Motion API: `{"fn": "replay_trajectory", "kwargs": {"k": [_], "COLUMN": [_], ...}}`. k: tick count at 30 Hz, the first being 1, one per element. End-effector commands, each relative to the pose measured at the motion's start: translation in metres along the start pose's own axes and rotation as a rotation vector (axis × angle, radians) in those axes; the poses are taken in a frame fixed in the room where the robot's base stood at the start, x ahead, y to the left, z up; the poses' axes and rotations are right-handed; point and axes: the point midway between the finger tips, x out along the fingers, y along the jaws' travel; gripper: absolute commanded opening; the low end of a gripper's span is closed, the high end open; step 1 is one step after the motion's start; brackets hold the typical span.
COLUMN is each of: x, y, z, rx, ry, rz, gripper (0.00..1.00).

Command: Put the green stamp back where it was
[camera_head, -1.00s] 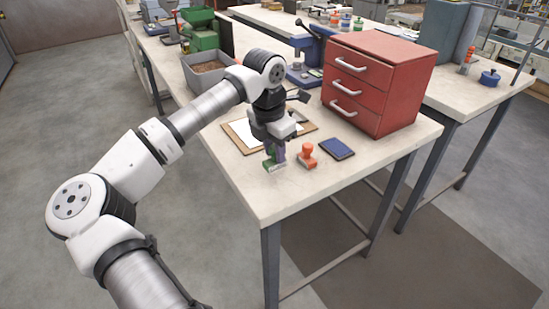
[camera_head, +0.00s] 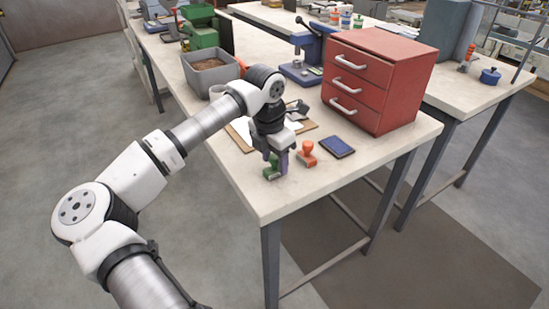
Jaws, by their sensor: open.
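The green stamp (camera_head: 271,170) stands on the table near its front edge, left of the orange stamp (camera_head: 306,154). My gripper (camera_head: 279,164) points down at the green stamp and is open. One finger shows just right of the stamp, very close to it; I cannot tell whether they touch. The other finger is hard to make out. A dark blue ink pad (camera_head: 338,148) lies to the right of the orange stamp.
A clipboard with paper (camera_head: 239,133) lies behind my gripper, partly hidden by my arm. A red drawer cabinet (camera_head: 375,85), a blue press (camera_head: 306,60) and a grey bin (camera_head: 211,72) stand farther back. The table's front corner (camera_head: 262,205) is bare.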

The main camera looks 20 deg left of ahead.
Motion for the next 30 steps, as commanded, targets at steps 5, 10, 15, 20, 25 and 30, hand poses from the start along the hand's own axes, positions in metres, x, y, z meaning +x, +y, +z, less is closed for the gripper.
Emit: {"fn": "replay_trajectory", "kwargs": {"k": [5, 10, 15, 20, 25, 30], "x": [-0.007, -0.036, -0.074, -0.103, -0.12, -0.124], "y": [0.0, 0.0, 0.001, 0.001, 0.0, 0.0], "z": [0.001, 0.001, 0.001, 0.001, 0.001, 0.0], "rx": [0.0, 0.0, -0.001, -0.001, 0.0, 0.0], "ry": [-0.001, -0.001, 0.0, 0.001, 0.0, 0.001], "rz": [0.001, 0.004, 0.004, 0.003, 0.001, 0.0], "gripper": [0.48, 0.48, 0.48, 0.48, 0.48, 0.48]}}
